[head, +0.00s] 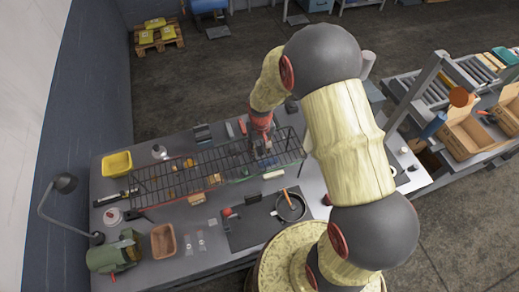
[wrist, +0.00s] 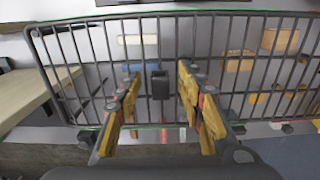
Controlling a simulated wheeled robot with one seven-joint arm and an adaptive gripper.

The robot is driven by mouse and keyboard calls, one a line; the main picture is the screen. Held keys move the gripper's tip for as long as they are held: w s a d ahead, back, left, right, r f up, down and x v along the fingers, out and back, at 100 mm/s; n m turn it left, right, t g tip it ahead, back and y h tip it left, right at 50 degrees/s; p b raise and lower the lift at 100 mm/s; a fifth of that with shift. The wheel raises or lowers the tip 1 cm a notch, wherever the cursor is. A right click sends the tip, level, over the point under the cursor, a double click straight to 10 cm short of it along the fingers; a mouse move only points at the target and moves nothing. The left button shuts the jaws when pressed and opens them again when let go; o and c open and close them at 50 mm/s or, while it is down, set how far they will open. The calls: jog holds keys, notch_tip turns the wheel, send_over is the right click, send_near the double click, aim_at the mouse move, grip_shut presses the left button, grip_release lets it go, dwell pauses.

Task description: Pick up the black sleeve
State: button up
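A small black block-like piece, which looks like the black sleeve (wrist: 160,85), sits at the wire rack's bars in the middle of the wrist view. My gripper (wrist: 159,77) is open, with one yellow-padded finger to each side of the black piece. Clear gaps show between the piece and both fingers. In the head view my gripper (head: 263,149) is over the right part of the wire rack (head: 155,187), and I cannot make out the sleeve there. The rack's bars also fill much of the wrist view (wrist: 85,62).
A dark pan (head: 290,207) with an orange-handled item stands in front of the rack on a dark mat. Tan blocks (wrist: 279,39) show beyond the bars.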

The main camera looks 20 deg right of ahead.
aim_at(261, 152)
jog(key=shift+s, duration=0.1)
jog(key=c, duration=0.3)
jog(key=c, duration=0.7)
jog(key=shift+r, duration=0.1)
jog(key=shift+r+b, duration=0.3)
jog(key=shift+r, duration=0.15)
notch_tip(261, 152, up, 2)
jog(key=shift+r+b, duration=0.2)
jog(key=shift+b, duration=0.3)
jog(key=s+r+b, duration=0.2)
jog(key=s+r, duration=0.7)
jog(key=s, duration=0.5)
jog(key=shift+r+b, duration=0.3)
jog(key=shift+b, duration=0.05)
